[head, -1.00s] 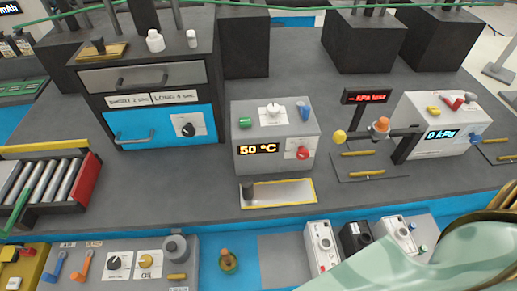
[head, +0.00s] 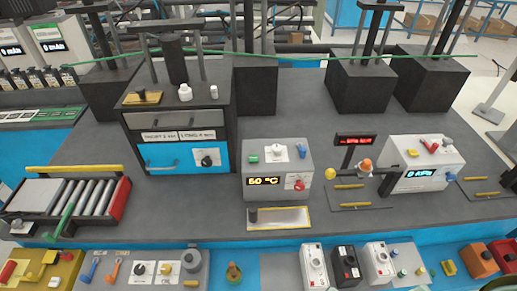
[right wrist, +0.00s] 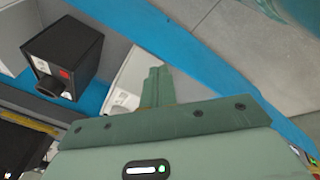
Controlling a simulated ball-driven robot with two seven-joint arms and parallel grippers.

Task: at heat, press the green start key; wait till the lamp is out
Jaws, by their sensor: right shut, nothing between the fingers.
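The grey heat box (head: 277,171) stands on the dark bench in the head view, with a lit amber display (head: 264,181) that seems to read 60 °C. On its top are a green key (head: 253,160), a white dial (head: 277,151) and a blue lever (head: 302,152). A red knob (head: 298,184) is on its front. I cannot tell which part is the lamp. My right gripper (right wrist: 157,82) is shut and empty in the right wrist view, above small boxes and away from the heat box. My left gripper is out of view.
A blue-fronted oven (head: 180,158) stands left of the heat box. The kPa box (head: 425,165) and a red-lit sign (head: 355,140) stand right of it. A yellow-edged tray (head: 278,217) lies in front. A black switch box (right wrist: 65,60) shows beside my right gripper.

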